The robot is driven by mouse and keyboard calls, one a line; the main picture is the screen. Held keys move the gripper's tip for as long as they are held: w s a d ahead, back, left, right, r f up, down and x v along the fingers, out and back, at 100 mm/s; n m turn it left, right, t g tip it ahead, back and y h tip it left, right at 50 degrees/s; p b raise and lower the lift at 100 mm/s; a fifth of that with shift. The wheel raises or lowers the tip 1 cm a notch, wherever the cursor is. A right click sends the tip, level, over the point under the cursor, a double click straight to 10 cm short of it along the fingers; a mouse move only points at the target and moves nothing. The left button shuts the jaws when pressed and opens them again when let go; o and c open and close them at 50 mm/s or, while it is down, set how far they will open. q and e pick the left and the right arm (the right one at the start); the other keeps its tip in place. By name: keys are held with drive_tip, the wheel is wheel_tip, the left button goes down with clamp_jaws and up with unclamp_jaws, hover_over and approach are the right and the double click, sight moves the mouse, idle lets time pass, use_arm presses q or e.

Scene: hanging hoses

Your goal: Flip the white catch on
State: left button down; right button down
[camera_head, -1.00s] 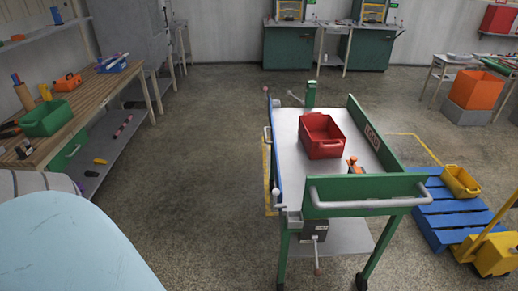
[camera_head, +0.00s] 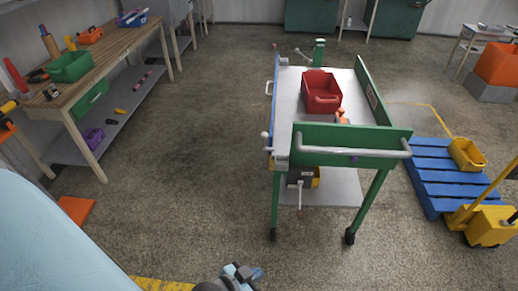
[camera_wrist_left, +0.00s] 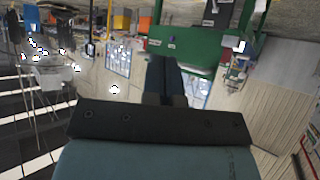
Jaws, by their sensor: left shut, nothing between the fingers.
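The green-framed cart (camera_head: 325,158) stands right of the middle in the head view. A small pale piece with a rounded top (camera_head: 265,136) is at the near end of its blue left side panel. A small white loop (camera_head: 268,88) sits farther along that side. I cannot tell which of these is the white catch. My left gripper (camera_head: 240,273) shows at the bottom edge of the head view, below and apart from the cart. Its dark fingers are together and empty in the left wrist view (camera_wrist_left: 165,78). My right gripper is not in view.
A red bin (camera_head: 321,93) stands on the cart's top. A grey lever with a red tip (camera_head: 300,196) hangs under its near left corner. A blue pallet (camera_head: 440,176) and yellow pallet truck (camera_head: 485,225) are at right. Floor left of the cart is clear.

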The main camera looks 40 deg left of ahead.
use_arm(q)
drive_tip(key=shift+s+d, duration=0.25)
drive_tip(key=shift+d, duration=0.1)
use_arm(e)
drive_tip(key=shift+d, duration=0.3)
use_arm(q)
drive_tip(key=shift+a, duration=0.2)
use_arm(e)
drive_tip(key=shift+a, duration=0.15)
